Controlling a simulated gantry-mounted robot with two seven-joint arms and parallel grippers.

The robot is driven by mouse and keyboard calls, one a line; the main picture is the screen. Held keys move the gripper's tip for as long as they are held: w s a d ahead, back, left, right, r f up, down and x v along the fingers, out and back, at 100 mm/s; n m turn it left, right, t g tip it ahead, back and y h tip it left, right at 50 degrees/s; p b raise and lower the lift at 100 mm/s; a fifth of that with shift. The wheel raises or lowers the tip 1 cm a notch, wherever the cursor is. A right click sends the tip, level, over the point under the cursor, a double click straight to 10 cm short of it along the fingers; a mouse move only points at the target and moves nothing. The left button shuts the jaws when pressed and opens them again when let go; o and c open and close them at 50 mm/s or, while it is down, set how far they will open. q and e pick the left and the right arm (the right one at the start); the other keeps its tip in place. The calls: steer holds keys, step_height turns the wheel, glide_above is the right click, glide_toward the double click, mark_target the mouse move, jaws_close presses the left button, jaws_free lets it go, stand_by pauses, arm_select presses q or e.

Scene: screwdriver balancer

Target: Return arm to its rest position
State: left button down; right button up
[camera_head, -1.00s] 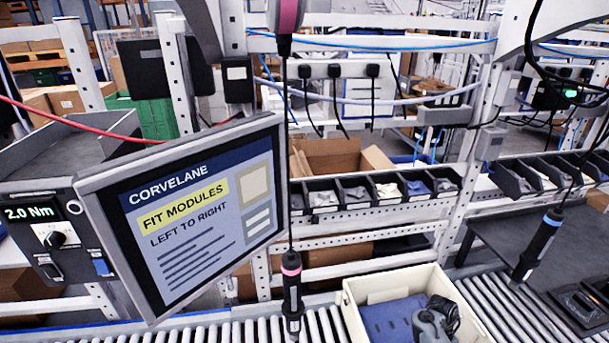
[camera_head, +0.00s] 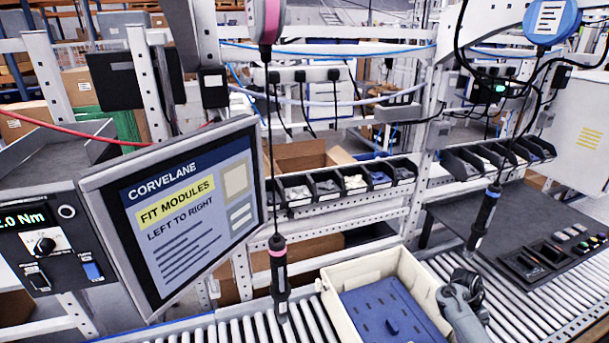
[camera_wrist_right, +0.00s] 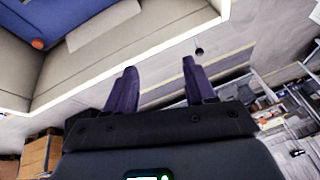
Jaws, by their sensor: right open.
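My right gripper (camera_head: 468,284) is at the right rim of the cream tote (camera_head: 335,290), its arm coming in from below. In the right wrist view its two dark fingers (camera_wrist_right: 160,82) are spread apart with nothing between them. The tote's pale wall (camera_wrist_right: 110,62) shows at upper left there, apart from the fingers. A pink-ringed screwdriver (camera_head: 279,282) hangs on a cable left of the tote. A blue-ringed screwdriver (camera_head: 484,218) hangs behind and to the right of my gripper. My left gripper is out of view.
The tote holds a blue insert (camera_head: 385,312) and stands on a roller conveyor (camera_head: 530,290). A tilted monitor (camera_head: 185,215) and torque controller (camera_head: 50,250) stand at left. Small-parts bins (camera_head: 345,185) line the back. A dark tray with modules (camera_head: 550,257) lies at right.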

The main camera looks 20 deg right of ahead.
steer(key=s+a+r+m+t, duration=0.2)
steer(key=s+a+m+t, duration=0.15)
steer(key=a+m, duration=0.9)
steer(key=s+a+r+m+t+y, duration=0.15)
steer(key=s+a+m, duration=0.5)
steer(key=a, duration=1.05)
steer(key=s+a+r+m+t, duration=0.2)
steer(key=s+a+m+t, duration=0.1)
steer(key=a+m, duration=1.05)
step_height(320, 180, up, 12)
steer(key=n+p, duration=0.2)
steer(key=p, duration=1)
steer(key=shift+w+a, duration=0.2)
steer(key=shift+a, duration=0.25)
steer(key=shift+h, duration=0.25)
